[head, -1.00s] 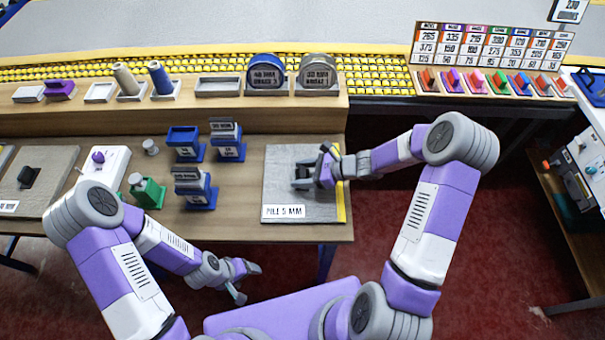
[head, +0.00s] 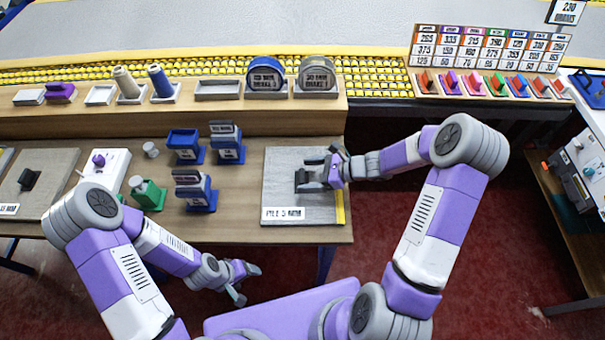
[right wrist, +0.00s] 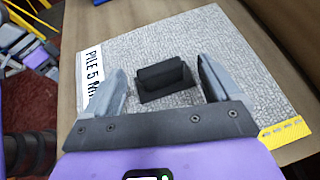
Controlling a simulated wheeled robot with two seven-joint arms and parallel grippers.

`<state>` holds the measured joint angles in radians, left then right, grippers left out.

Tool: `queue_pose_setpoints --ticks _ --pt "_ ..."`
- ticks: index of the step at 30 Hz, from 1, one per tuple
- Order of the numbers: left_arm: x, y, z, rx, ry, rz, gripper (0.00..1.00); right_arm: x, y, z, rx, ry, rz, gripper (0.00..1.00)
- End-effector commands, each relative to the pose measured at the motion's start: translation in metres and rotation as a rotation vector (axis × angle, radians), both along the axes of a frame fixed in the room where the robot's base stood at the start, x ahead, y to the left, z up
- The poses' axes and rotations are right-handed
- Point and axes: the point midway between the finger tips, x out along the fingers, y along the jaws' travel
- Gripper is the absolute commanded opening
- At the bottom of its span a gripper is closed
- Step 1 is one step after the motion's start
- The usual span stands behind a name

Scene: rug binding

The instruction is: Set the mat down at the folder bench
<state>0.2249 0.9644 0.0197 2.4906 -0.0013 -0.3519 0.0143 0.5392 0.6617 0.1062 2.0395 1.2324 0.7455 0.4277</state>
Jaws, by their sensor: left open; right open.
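The grey mat (head: 290,207) lies flat on the wooden bench top, with a "PILE 5 MM" label, a yellow strip on its right edge and a black handle (head: 307,182) in the middle. It also fills the middle of the right wrist view (right wrist: 215,45). My right gripper (head: 318,172) is open over the mat. In the right wrist view its two fingers stand apart on either side of the black handle (right wrist: 165,79), with a gap to each. My left gripper (head: 240,281) is open and empty in front of the bench.
A similar grey mat (head: 50,162) with a black handle lies at the bench's left end. A raised shelf (head: 215,117) with spools and tapes runs behind.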

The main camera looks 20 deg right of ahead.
Motion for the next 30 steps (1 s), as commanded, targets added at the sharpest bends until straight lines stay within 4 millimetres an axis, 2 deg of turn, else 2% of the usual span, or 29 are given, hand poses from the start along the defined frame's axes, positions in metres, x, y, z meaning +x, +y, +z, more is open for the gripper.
queue_pose_setpoints --ticks 1,6,12,18,30 --pt "0.0 0.0 0.005 0.0 0.0 0.0 0.72 -0.004 -0.011 0.008 -0.003 -0.002 -0.005 0.9" --pt "0.0 0.0 0.012 0.0 0.0 0.0 0.72 -0.019 -0.04 0.026 -0.002 -0.002 -0.004 0.9" --pt "0.0 0.0 0.017 0.0 0.0 0.0 0.72 -0.032 -0.064 0.04 -0.002 -0.002 -0.002 0.9" --pt "0.0 0.0 0.018 0.0 0.0 0.0 0.72 -0.037 -0.072 0.044 -0.001 0.001 -0.001 0.9" --pt "0.0 0.0 0.018 0.0 0.0 0.0 0.72 -0.037 -0.072 0.044 -0.001 0.0 0.0 0.9"
